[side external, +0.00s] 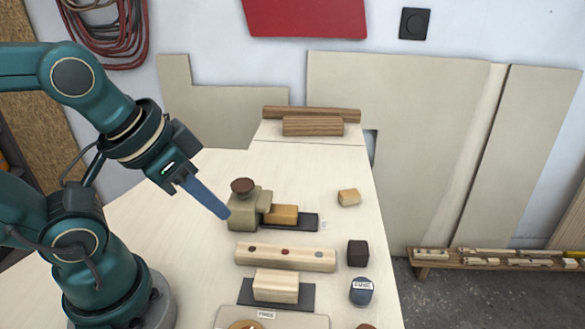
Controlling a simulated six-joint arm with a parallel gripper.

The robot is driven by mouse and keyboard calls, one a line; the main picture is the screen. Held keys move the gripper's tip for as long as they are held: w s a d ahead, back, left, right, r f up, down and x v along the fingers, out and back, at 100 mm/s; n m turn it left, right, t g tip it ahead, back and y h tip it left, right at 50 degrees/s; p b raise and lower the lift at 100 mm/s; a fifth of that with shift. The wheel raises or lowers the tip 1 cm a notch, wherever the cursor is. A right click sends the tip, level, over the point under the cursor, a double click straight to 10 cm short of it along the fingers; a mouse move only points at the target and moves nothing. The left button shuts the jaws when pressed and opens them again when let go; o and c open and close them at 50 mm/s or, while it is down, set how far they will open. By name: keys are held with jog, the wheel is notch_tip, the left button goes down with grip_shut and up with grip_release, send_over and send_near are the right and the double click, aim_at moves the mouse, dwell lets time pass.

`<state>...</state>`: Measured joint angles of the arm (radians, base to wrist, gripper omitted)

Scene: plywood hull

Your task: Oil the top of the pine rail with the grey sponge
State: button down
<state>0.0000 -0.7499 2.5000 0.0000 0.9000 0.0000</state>
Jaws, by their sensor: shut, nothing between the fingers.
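The pine rail (285,257) lies crosswise on the pale bench, its top bearing two dark round spots and a reddish one between them. My gripper (225,214) is shut and empty, its blue fingers slanting down to the right. Its tips are beside the left edge of a beige-grey block with a brown knob (242,205), behind the rail; I cannot tell whether they touch. I cannot make out a clearly grey sponge. A yellowish block (283,215) sits on a dark pad beside the knobbed block. A pale block (276,287) sits on another dark pad in front of the rail.
A small wooden block (349,198), a dark cube (358,253) and a labelled blue round container (361,291) stand along the right side. A labelled tray (303,322) is cut off at the front. Brown timbers (312,126) lie at the back. The bench's left part is clear.

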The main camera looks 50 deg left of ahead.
jog(key=c, duration=0.6)
grip_release()
jog(key=o, duration=0.3)
jog(key=shift+r+m, duration=0.15)
jog(key=shift+m, duration=0.35)
jog(key=w+r+m, duration=0.3)
jog(key=w+m, duration=0.1)
jog(key=w, duration=0.1)
jog(key=m+g, duration=0.4)
jog(key=g, duration=0.1)
send_over(281, 209)
notch_tip(281, 209, down, 12)
jog(key=shift+w+d+r, duration=0.1)
jog(key=shift+r, duration=0.05)
jog(key=shift+f+g, duration=0.3)
